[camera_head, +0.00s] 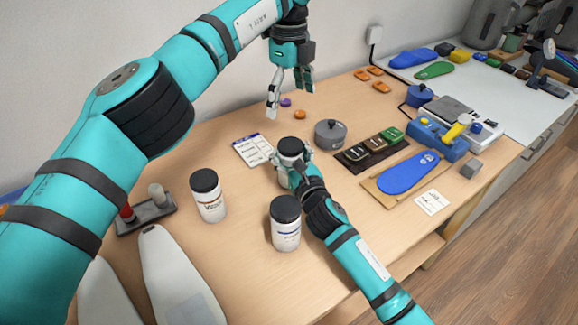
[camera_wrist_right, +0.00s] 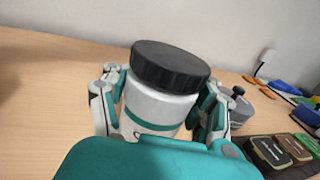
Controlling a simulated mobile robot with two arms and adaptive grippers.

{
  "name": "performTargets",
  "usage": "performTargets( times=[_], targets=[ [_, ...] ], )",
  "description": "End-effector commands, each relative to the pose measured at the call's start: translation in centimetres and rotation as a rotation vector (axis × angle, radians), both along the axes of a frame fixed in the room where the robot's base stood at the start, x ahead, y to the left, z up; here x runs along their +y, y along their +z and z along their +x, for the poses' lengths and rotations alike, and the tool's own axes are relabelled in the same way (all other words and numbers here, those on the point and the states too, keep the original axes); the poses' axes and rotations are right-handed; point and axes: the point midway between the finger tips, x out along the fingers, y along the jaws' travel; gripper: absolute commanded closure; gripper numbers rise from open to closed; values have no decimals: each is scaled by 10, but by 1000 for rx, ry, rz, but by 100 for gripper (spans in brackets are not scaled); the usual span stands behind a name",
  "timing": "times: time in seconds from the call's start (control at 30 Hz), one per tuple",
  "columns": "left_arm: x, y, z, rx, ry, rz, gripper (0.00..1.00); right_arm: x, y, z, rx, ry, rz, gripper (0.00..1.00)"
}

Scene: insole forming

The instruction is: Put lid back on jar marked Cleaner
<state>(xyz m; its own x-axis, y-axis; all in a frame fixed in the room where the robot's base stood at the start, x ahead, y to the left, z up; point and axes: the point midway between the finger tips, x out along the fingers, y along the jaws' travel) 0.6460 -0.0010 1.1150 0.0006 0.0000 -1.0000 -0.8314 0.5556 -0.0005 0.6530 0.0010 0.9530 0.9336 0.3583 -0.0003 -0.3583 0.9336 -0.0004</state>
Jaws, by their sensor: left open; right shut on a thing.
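A white jar (camera_head: 283,177) with a black lid (camera_head: 291,147) on top stands in the middle of the table. In the right wrist view the jar (camera_wrist_right: 155,108) shows a teal band, and its lid (camera_wrist_right: 170,65) covers the mouth. I cannot read its label or tell how tightly the lid sits. My right gripper (camera_head: 292,167) is shut around the jar's body, fingers on both sides in the right wrist view (camera_wrist_right: 160,105). My left gripper (camera_head: 289,97) is open and empty, raised above the table behind the jar.
Two other white jars with black lids, a left one (camera_head: 209,201) and a front one (camera_head: 285,235), stand nearby. A grey pot (camera_head: 330,132), a dark tray of tins (camera_head: 351,155) and a blue insole (camera_head: 408,173) lie to the right. A paper card (camera_head: 252,149) lies left of the held jar.

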Motion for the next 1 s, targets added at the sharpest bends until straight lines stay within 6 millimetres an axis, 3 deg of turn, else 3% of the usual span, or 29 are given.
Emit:
performTargets(
  times=[0.1,0.3,0.73,0.77,1.0],
  targets=[
    [-1,26,0,-1,3,-1,0,-1,-1,0,2,-1,-2,100],
    [0,44,0,0,2,0,0,-1,-1,0,1,-1,0,100],
    [0,50,0,1,0,-1,0,0,0,0,1,-1,0,100],
    [0,50,0,1,0,-1,0,0,0,0,1,-1,0,46],
    [0,50,0,1,1,-1,0,0,0,0,1,0,0,15]
  ],
)
